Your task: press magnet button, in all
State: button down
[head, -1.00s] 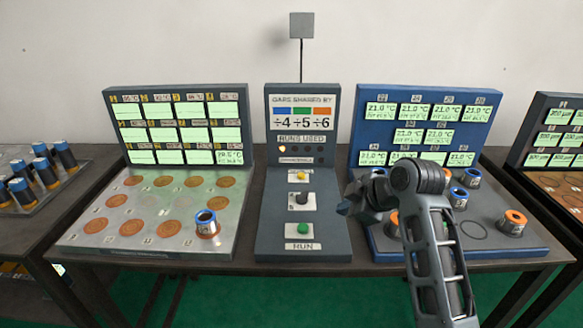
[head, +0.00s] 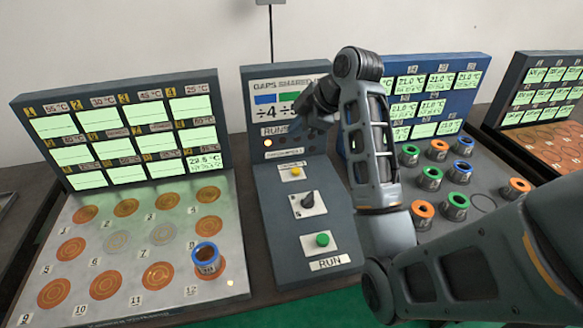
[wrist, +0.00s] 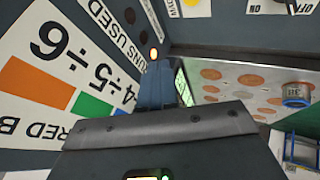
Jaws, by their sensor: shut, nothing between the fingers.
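The centre console (head: 272,220) has a yellow button (head: 295,172) at the top of its sloped deck. Its small label is too small to read in the head view. Below it are a black rotary switch (head: 308,199) and a green button (head: 322,240) marked RUN. My gripper (head: 300,122) is at the console's upright sign panel, above and apart from the yellow button; the arm partly hides that panel. In the wrist view the fingers (wrist: 157,85) are together and empty, near the RUNS USED lamps. The lit orange lamp (wrist: 153,53) shows just beyond the fingertips.
Left is a metal plate (head: 90,240) with copper discs and one blue-ringed cup (head: 206,258). Right is a blue station (head: 435,75) with several green-, orange- and blue-ringed cups. My arm crosses over the right station. The deck around the buttons is clear.

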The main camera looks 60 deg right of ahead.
aim_at(297, 171)
jog(key=shift+f+b, duration=2.25)
jog(key=shift+f, duration=2.15)
jog(key=shift+f, duration=0.2)
jog(key=shift+f, duration=0.25)
jog(key=shift+f, duration=0.45)
jog(key=shift+r, duration=0.1)
jog(key=shift+r+p, duration=0.75)
jog(key=shift+r, duration=0.05)
jog(key=shift+r, duration=0.1)
